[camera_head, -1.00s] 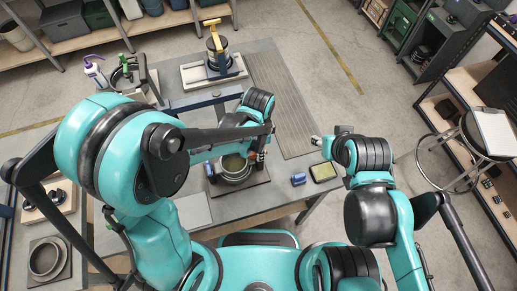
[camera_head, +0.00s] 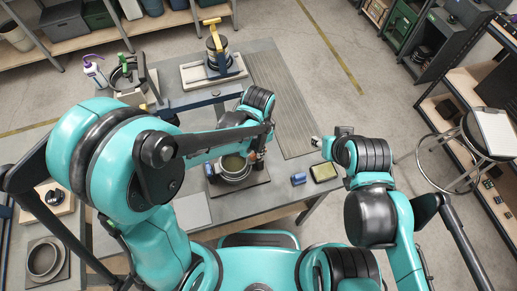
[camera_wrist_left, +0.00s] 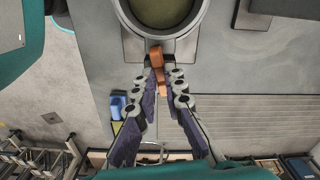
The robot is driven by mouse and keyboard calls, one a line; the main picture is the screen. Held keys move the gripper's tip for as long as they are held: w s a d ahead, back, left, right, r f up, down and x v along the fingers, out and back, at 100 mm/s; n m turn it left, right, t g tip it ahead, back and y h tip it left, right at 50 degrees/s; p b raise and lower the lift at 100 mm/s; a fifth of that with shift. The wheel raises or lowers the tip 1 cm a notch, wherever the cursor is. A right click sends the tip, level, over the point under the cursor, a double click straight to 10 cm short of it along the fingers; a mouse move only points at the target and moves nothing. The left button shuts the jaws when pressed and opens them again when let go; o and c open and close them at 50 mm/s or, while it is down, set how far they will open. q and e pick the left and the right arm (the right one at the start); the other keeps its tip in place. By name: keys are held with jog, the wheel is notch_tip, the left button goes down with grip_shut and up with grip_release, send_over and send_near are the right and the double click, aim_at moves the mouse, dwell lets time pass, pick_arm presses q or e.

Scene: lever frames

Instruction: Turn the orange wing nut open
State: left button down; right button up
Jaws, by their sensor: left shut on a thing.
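The orange wing nut (camera_wrist_left: 156,58) shows in the left wrist view at the near rim of a round grey metal vessel (camera_wrist_left: 124,12). My left gripper (camera_wrist_left: 158,75) is shut on the wing nut, with a fingertip on each side of it. In the head view the vessel (camera_head: 235,178) stands on a dark square plate on the table, and my left gripper (camera_head: 258,157) is at its right side. The wing nut is mostly hidden there by the gripper. My right gripper (camera_head: 317,141) is held over the table's right side; its fingers are too small to read.
A small blue object (camera_head: 298,178) and a yellow-topped dark tray (camera_head: 323,172) lie right of the vessel. A clamped stack with a yellow handle (camera_head: 214,38) and a purple-topped bottle (camera_head: 95,71) stand at the back. A stool (camera_head: 487,138) is at the right.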

pick_arm(q)
jog(key=n+b, duration=0.1)
jog(key=n, duration=0.2)
jog(key=shift+n, duration=0.4)
jog(key=n, duration=0.3)
jog(key=shift+n+b, duration=0.3)
jog(key=shift+b, duration=0.05)
jog(key=n, duration=0.4)
jog(key=shift+b, duration=0.35)
jog(key=shift+n, duration=2)
jog(key=c, duration=1.6)
grip_release()
notch_tip(320, 180, up, 12)
